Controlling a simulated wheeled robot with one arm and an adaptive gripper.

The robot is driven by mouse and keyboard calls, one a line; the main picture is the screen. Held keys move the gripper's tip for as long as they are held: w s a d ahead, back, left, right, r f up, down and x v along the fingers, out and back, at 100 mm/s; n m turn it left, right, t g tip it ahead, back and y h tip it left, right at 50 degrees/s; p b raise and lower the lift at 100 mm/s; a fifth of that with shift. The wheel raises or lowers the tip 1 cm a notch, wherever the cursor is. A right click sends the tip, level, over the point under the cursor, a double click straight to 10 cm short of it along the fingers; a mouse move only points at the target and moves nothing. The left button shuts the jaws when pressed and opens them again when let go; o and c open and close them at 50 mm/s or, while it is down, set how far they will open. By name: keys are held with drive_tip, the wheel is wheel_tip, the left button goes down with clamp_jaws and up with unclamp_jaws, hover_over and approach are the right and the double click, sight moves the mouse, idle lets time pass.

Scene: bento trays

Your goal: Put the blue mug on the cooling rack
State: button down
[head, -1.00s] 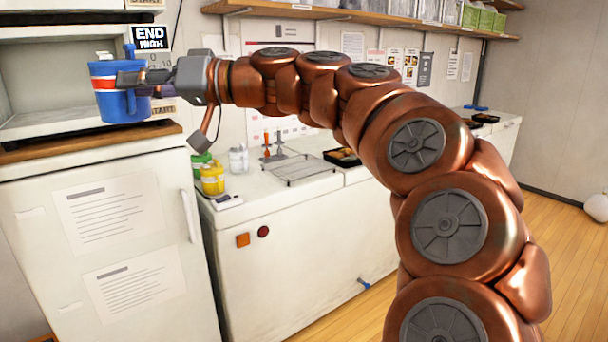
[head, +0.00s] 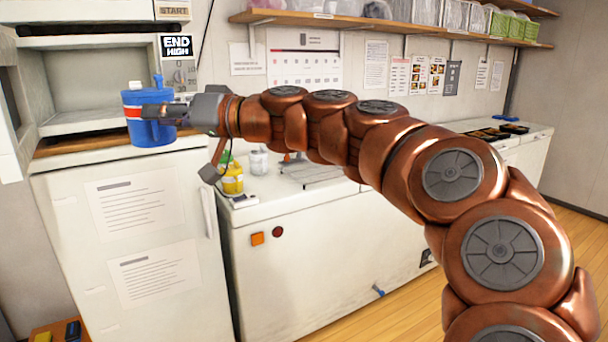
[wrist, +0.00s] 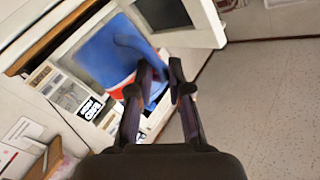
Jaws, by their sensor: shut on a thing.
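The blue mug (head: 150,133) is upright, with a red and white band, in front of the open microwave in the head view. My gripper (head: 160,110) is shut on its handle side, and the mug hangs in the air. In the wrist view the mug (wrist: 105,55) lies beyond the fingers (wrist: 162,85), which close around its handle. The cooling rack (head: 308,171) is a grey wire grid on the white counter, partly hidden behind my arm.
The microwave (head: 50,130) stands open on the wooden board over the white fridge (head: 130,240). A yellow bottle (head: 232,180) and a white cup (head: 259,163) stand on the counter left of the rack. Dark trays (head: 490,133) lie far right. A shelf (head: 400,27) runs above.

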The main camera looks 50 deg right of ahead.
drive_tip(key=w+a+f+m+h, duration=0.1)
drive_tip(key=w+a+f, duration=0.3)
drive_tip(key=w+f, duration=0.5)
drive_tip(key=w+a+f+m+t+h, duration=0.1)
drive_tip(key=w+a+f+h, duration=0.3)
drive_tip(key=w+f, duration=0.5)
drive_tip(key=w+a+f+m+h, duration=0.2)
drive_tip(key=w+a+f, duration=0.4)
drive_tip(key=w+f, duration=0.4)
wheel_tip(320, 180, down, 3)
drive_tip(key=shift+f+m+t, duration=0.2)
drive_tip(key=shift+m+t, duration=0.1)
drive_tip(key=shift+m, duration=0.1)
drive_tip(key=shift+d, duration=0.1)
